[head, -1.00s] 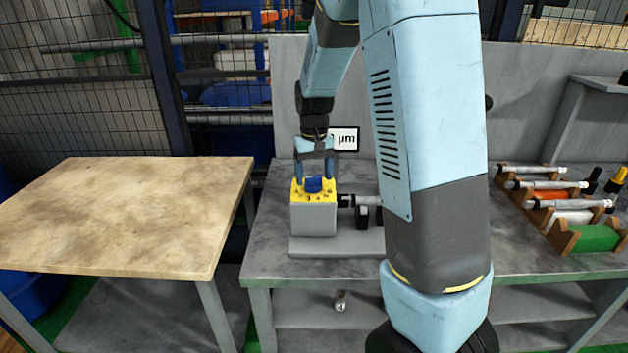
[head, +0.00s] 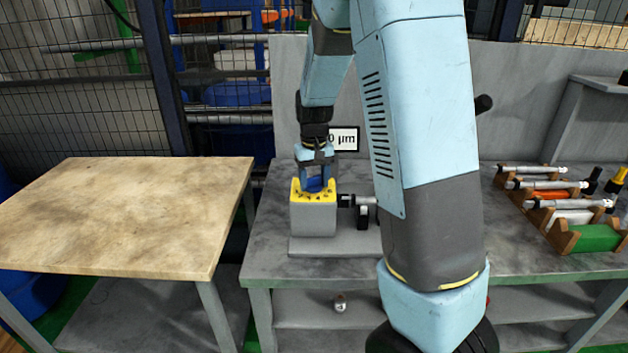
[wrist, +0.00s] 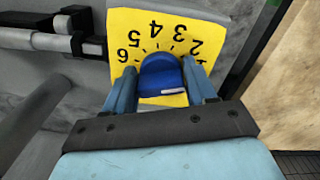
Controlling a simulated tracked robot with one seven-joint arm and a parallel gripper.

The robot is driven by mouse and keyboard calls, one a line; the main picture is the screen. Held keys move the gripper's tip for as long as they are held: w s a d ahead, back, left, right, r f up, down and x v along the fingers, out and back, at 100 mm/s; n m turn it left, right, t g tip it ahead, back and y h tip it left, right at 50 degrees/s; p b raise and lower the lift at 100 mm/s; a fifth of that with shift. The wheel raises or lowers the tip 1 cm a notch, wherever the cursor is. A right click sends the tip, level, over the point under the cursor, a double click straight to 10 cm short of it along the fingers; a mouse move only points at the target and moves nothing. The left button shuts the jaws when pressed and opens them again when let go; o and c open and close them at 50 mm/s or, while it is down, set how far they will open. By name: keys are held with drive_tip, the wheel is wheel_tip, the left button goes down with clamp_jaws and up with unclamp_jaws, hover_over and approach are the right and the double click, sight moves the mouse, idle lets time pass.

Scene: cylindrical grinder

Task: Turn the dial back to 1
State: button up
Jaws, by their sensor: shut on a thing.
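The blue dial (head: 314,185) sits on the yellow plate (head: 328,196) on top of a grey box at the left end of the bench fixture. My gripper (head: 315,178) points down and is shut on the dial. In the wrist view, the dial (wrist: 160,72) stands between the two blue fingers of my gripper (wrist: 161,88). A white mark shows on the dial's near side. The numbers 2 to 6 show on the yellow plate (wrist: 125,20). The 1 is not visible. I cannot tell which number the dial is set to.
A display reading "0 µm" (head: 345,139) stands behind, partly hidden by my arm. A grey spindle (head: 361,201) is just right of the box. A wooden rack (head: 562,240) with several gauges is at the right. The wooden table (head: 120,215) at the left is bare.

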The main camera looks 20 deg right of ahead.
sight(314, 177)
drive_tip(key=shift+c, duration=0.8)
drive_tip(key=shift+m, duration=0.5)
drive_tip(key=o, duration=1)
drive_tip(key=shift+c, duration=0.2)
wheel_tip(314, 177, up, 14)
drive_tip(key=shift+f, duration=0.15)
